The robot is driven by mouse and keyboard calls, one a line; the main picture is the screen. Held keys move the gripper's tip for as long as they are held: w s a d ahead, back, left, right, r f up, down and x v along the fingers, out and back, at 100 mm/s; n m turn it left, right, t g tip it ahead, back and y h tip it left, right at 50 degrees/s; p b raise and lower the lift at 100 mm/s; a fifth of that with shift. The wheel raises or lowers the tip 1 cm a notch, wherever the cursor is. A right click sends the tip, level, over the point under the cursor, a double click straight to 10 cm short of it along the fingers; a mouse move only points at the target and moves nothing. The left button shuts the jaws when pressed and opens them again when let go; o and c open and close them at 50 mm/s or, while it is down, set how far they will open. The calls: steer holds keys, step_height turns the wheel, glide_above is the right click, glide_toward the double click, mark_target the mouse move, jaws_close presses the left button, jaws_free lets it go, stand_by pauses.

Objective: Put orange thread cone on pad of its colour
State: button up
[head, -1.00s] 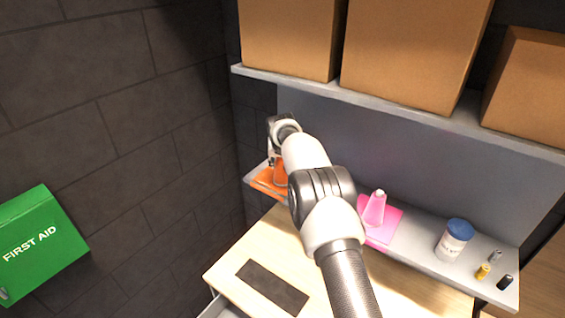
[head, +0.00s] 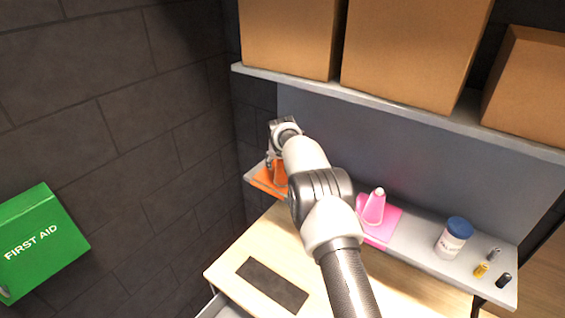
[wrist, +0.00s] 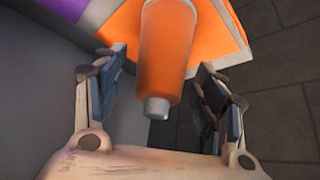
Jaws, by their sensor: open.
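The orange thread cone (wrist: 167,50) stands on the orange pad (wrist: 217,35) in the wrist view, its grey tip towards my gripper. My gripper (wrist: 160,78) is open, with one finger on each side of the cone and a visible gap on both sides. In the head view my gripper (head: 274,152) is at the left end of the lower shelf, over the orange cone (head: 281,174) and the orange pad (head: 264,181), which it partly hides.
A pink cone (head: 374,208) stands on a pink pad (head: 384,229) to the right. A blue-lidded jar (head: 452,240) and several small items stand further right. A purple patch (wrist: 72,8) shows beside the orange pad. Cardboard boxes (head: 410,55) sit on the upper shelf.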

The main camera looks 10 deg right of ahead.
steer(key=shift+r, duration=0.15)
steer(key=b+v, duration=0.2)
steer(key=v, duration=1)
steer(key=s+d+r+n, duration=0.1)
steer(key=s+r, duration=0.6)
steer(key=s, duration=0.6)
steer(key=s+r, duration=0.7)
steer(key=s, duration=0.5)
steer(key=s+f+g, duration=0.1)
steer(key=s+f, duration=0.2)
steer(key=s, duration=1.1)
steer(key=s+f+n+y, duration=0.1)
steer(key=s+f, duration=0.3)
steer(key=s, duration=0.9)
steer(key=shift+s+f+g, duration=0.2)
steer(key=shift+s+g, duration=0.2)
steer(key=shift+a+f, duration=0.1)
